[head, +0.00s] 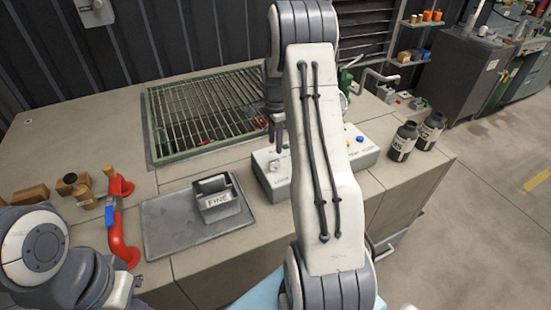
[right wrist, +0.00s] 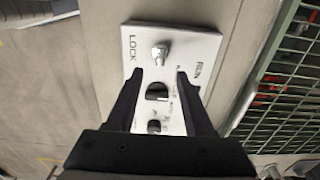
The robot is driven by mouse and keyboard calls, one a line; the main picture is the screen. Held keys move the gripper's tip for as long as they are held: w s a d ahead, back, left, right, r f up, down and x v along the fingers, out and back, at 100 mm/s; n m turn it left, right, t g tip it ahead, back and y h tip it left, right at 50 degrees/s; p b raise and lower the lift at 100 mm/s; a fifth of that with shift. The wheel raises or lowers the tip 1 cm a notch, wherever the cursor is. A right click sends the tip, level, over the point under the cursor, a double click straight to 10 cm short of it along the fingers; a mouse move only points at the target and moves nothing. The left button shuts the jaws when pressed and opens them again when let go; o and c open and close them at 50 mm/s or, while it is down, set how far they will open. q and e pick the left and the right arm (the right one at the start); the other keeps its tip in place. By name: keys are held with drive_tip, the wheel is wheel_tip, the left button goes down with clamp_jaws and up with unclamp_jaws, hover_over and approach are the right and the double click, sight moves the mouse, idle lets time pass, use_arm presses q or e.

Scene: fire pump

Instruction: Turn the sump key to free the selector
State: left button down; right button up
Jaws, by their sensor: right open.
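The control box (head: 365,156) stands on the worktop, with blue and yellow buttons at its right end. Its pale panel also shows in the right wrist view (right wrist: 200,48), marked LOCK at one side. A silver key-like knob (right wrist: 160,52) sticks up from the panel, beyond my fingertips. A dark round selector (right wrist: 157,92) sits between my fingers in that picture, with a smaller dark knob (right wrist: 154,127) nearer the palm. My right gripper (right wrist: 159,76) is open and empty above the panel; it also shows in the head view (head: 277,138). My left arm shows at lower left, its fingers out of view.
A green-framed grating (head: 150,125) covers an opening behind the box. A grey mat (head: 160,225) carries a bin marked FINE (head: 218,202). A red pipe with a blue handle (head: 117,225) stands left. Two dark bottles (head: 402,142) stand at the right edge.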

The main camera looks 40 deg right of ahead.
sight(275, 161)
wheel_tip(275, 161, down, 8)
drive_tip(key=shift+f+p, duration=0.1)
drive_tip(key=shift+p, duration=0.75)
